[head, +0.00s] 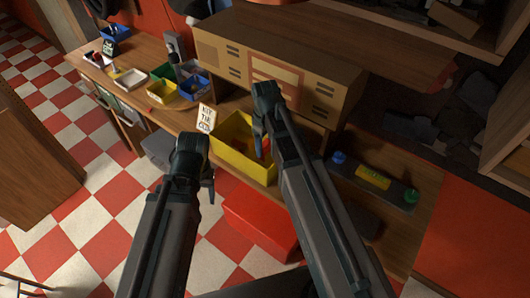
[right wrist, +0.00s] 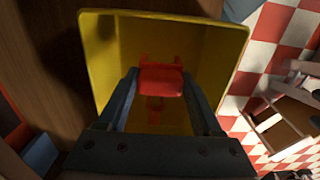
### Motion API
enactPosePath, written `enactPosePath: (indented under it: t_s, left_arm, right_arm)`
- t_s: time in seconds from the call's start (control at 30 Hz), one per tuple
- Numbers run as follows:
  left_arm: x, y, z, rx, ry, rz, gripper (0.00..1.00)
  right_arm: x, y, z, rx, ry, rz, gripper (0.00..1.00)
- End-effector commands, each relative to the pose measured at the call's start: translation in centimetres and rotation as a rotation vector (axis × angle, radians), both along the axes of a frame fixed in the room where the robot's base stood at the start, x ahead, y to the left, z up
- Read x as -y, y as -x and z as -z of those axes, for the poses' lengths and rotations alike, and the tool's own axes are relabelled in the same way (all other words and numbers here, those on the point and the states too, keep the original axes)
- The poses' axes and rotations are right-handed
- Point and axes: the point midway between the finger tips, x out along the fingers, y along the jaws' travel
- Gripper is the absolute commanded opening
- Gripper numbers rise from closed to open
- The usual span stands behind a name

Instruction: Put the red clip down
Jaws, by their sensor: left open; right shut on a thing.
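In the right wrist view my right gripper (right wrist: 160,103) is shut on the red clip (right wrist: 160,80), which sits between its two fingertips. The clip is over the open yellow bin (right wrist: 235,50). Another red piece (right wrist: 156,108) shows lower in the bin, partly hidden behind the held clip. In the head view the yellow bin (head: 222,155) stands on the bench, with my right gripper (head: 262,148) pointing down at its opening. The held clip is mostly hidden there. My left gripper (head: 206,190) is open and empty, in front of the bin's left side.
A sign card (head: 206,118) stands left of the bin. A large cardboard-coloured box (head: 225,62) is behind. A skateboard deck (head: 345,170) lies to the right.

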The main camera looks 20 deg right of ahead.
Motion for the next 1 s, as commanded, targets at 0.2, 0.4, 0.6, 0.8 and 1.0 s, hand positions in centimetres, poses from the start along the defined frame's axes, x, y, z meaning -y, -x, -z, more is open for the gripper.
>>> enactPosePath:
  t_s: [0.2, 0.4, 0.6, 0.8, 1.0]
  left_arm:
    - [0.0, 0.0, 3.1, 0.000, 0.000, 0.000, 0.61]
    - [0.0, 0.0, 3.1, 0.000, 0.000, -0.001, 0.61]
    - [0.0, 0.0, 3.4, 0.000, 0.000, -0.001, 0.61]
    - [0.0, 0.0, 4.0, 0.000, 0.000, -0.001, 0.61]
    - [0.0, 0.0, 4.4, 0.000, 0.000, -0.001, 0.61]
  right_arm:
    - [0.0, 0.0, 3.1, 0.000, 0.000, 0.000, 0.13]
    - [0.0, 0.0, 3.1, 0.000, 0.000, 0.000, 0.13]
    - [0.0, 0.0, 3.4, 0.000, 0.000, 0.000, 0.13]
    - [0.0, 0.0, 4.0, 0.000, 0.000, 0.000, 0.13]
    - [0.0, 0.0, 4.4, 0.000, 0.000, 0.000, 0.13]
